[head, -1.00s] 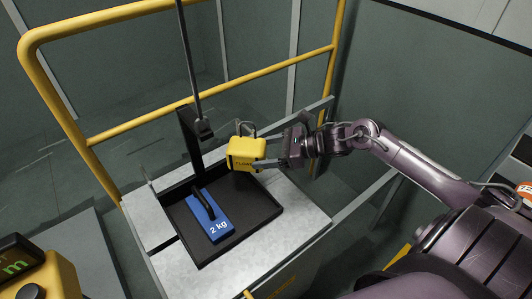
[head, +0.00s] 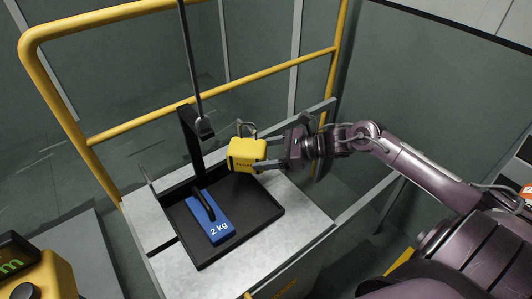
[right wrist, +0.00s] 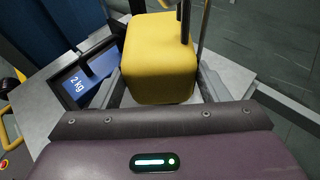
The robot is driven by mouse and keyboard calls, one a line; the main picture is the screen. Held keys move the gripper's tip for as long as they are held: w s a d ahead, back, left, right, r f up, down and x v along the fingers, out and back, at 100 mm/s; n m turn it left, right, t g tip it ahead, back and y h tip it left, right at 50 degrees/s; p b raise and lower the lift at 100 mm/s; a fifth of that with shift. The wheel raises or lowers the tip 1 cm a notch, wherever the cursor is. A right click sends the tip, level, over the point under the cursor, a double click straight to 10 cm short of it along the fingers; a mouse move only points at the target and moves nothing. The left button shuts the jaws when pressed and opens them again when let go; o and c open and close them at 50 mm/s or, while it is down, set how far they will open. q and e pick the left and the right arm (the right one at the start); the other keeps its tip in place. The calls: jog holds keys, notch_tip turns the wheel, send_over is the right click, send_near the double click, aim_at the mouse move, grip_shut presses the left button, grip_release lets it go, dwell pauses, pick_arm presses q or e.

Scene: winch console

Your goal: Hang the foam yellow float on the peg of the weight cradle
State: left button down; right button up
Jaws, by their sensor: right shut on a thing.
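The yellow foam float (head: 246,153) is a small block with a metal loop on top. My right gripper (head: 268,157) is shut on it and holds it above the right part of the black tray. The float also fills the middle of the right wrist view (right wrist: 158,62), between the jaws. The weight cradle (head: 262,218) is a black tray with a dark upright post (head: 191,145) at its back left. The peg is hard to make out in the head view. A blue 2 kg weight (head: 212,218) with a black handle lies in the tray. My left gripper is not in view.
A thin dark rod or line (head: 190,60) hangs down to a grey end piece (head: 204,127) close to the post's top. Yellow railing (head: 220,108) runs behind the light grey table (head: 150,215). A yellow box with a green display (head: 45,278) stands at lower left.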

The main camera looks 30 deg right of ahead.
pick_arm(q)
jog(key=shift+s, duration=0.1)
pick_arm(e)
jog(key=shift+r, duration=0.1)
jog(key=o, duration=1)
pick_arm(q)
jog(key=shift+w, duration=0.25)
pick_arm(e)
jog(key=shift+s, duration=0.1)
jog(key=shift+s+d, duration=0.35)
jog(key=shift+d, duration=0.15)
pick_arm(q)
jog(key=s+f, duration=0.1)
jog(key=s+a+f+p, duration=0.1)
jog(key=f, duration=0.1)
pick_arm(e)
jog(key=v, duration=0.6)
jog(key=shift+s+d+r, duration=0.15)
jog(key=shift+r, duration=0.15)
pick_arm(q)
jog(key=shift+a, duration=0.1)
